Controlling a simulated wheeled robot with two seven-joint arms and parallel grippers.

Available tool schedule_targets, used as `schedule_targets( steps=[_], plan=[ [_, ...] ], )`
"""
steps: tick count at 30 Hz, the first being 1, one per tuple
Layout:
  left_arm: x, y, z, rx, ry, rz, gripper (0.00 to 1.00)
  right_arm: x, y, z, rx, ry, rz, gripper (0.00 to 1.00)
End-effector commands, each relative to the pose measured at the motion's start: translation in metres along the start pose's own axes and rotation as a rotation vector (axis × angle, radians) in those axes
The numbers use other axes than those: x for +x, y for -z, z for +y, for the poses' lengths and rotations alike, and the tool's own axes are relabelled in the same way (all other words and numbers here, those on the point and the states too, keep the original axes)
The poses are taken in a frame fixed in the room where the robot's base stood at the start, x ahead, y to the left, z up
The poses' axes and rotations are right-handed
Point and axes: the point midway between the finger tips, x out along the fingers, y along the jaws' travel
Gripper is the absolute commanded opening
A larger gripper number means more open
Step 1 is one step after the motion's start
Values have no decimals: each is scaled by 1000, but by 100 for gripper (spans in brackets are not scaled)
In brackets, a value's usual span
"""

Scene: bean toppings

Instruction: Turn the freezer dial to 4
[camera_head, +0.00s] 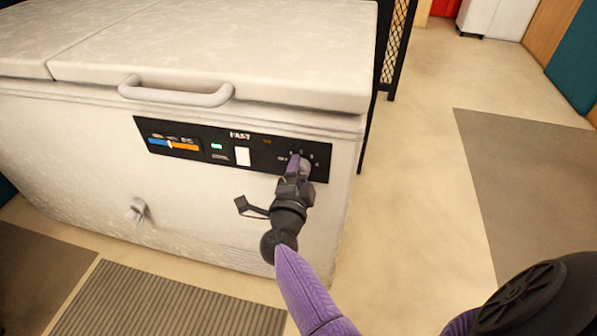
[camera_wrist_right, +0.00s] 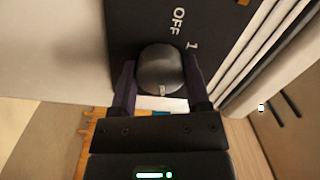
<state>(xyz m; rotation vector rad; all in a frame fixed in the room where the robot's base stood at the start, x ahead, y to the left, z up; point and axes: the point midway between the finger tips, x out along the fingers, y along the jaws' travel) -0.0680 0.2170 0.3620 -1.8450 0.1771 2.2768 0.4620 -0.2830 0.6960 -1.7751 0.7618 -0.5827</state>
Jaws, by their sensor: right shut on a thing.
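The white chest freezer (camera_head: 200,60) stands in the left half of the head view, with a black control panel (camera_head: 268,150) on its front. My right gripper (camera_head: 299,163) is at the right end of this panel, shut on the freezer dial. In the right wrist view, the round dark dial (camera_wrist_right: 160,68) sits between the two fingers of the right gripper (camera_wrist_right: 160,85). A light mark on the dial faces the bottom of that view. The labels OFF and 1 show beside the dial; the other numbers are hidden or unreadable. My left gripper is not in view.
The panel also has a blue and orange display strip (camera_head: 173,143), a green light (camera_head: 216,146) and a white switch (camera_head: 242,156). A lid handle (camera_head: 176,93) sticks out above it. Open floor (camera_head: 420,190) lies to the right; a ribbed mat (camera_head: 165,305) lies in front.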

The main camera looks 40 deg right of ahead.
Motion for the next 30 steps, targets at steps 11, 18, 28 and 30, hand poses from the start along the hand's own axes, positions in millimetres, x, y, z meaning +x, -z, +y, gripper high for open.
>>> schedule_targets(
  steps=[11,18,28,30],
  plan=[
    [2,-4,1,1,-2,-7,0,-1,-1,1,127,0,3,2],
    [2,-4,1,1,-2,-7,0,-1,-1,1,142,0,3,2],
    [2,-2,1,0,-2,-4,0,0,0,1,141,1,4,78],
    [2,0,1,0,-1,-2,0,0,0,1,141,1,4,93]
  ],
)
